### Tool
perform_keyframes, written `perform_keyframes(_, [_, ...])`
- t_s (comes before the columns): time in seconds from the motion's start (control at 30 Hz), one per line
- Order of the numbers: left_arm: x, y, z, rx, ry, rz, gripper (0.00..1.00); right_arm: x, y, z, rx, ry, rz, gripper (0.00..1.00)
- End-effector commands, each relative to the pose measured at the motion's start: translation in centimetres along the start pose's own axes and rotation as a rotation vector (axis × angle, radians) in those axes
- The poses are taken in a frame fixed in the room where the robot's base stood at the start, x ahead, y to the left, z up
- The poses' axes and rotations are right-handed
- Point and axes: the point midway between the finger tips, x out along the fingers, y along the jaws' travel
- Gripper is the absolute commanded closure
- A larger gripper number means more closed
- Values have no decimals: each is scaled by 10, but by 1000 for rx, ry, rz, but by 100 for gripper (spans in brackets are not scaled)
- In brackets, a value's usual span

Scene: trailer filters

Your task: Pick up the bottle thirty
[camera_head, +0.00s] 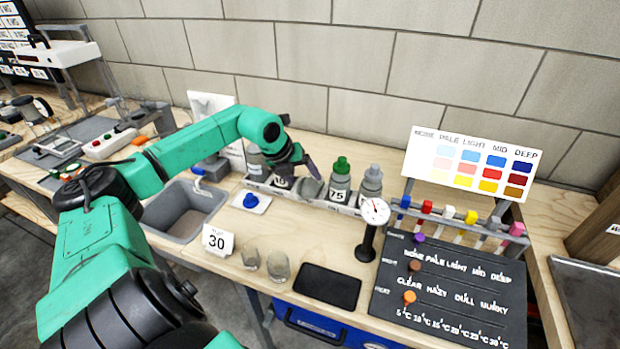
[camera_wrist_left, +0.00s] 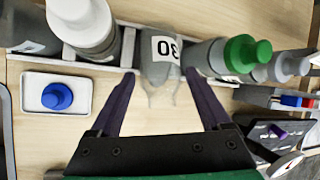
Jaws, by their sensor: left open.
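The bottle thirty (camera_wrist_left: 162,62) stands in the rack in the left wrist view, grey with a white label whose 30 reads upside down. Its clear neck shows no cap. My left gripper (camera_wrist_left: 160,80) is open, with one dark finger on each side of the bottle's neck end; I cannot tell whether they touch it. In the head view my left gripper (camera_head: 298,167) is over the rack and hides much of that spot.
A green-capped bottle (camera_head: 341,180) and a grey-capped bottle (camera_head: 371,184) stand close to the right in the rack. A white-capped bottle (camera_wrist_left: 84,26) is close on the left. A blue cap (camera_head: 250,200), a 30 card (camera_head: 217,241) and a gauge (camera_head: 374,212) are nearby.

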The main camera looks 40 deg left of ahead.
Motion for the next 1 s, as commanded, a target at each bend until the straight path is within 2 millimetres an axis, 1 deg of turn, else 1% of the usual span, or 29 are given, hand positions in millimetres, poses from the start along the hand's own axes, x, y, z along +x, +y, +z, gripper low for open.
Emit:
perform_keyframes(0.07, [8, -4, 2, -3, 3, -9, 19, -9, 0, 0, 0, -1, 1, 15])
perform_keyframes(0.1, [15, -3, 2, -6, 4, -8, 19, -13, 1, -1, 0, -1, 1, 15])
perform_keyframes(0.23, [40, -1, 2, -4, 4, -6, 19, -17, 1, -1, 0, -1, 1, 15])
perform_keyframes(0.3, [46, 0, 2, -1, 3, -3, 19, -17, 1, -1, 1, -2, 1, 15])
perform_keyframes(0.47, [47, 1, 1, 1, 2, -1, 19, -16, 1, 0, 1, -2, 1, 15])
perform_keyframes(0.5, [47, 1, 1, 1, 2, -1, 23, -16, 1, 0, 1, -2, 1, 15])
perform_keyframes(0.57, [47, 1, 1, 0, 2, -1, 46, -16, 1, 0, 1, -2, 1, 15])
perform_keyframes(0.6, [47, 1, 1, 0, 2, -1, 61, -16, 1, 0, 1, -2, 1, 15])
perform_keyframes(0.67, [47, 1, 1, 0, 2, -1, 84, -16, 1, 0, 1, -2, 1, 15])
perform_keyframes(0.7, [47, 1, 1, 0, 2, -1, 99, -16, 1, 0, 1, -2, 1, 15])
perform_keyframes(1.0, [44, -1, 3, 0, -1, -2, 100, -15, 0, 0, 1, -2, 0, 15])
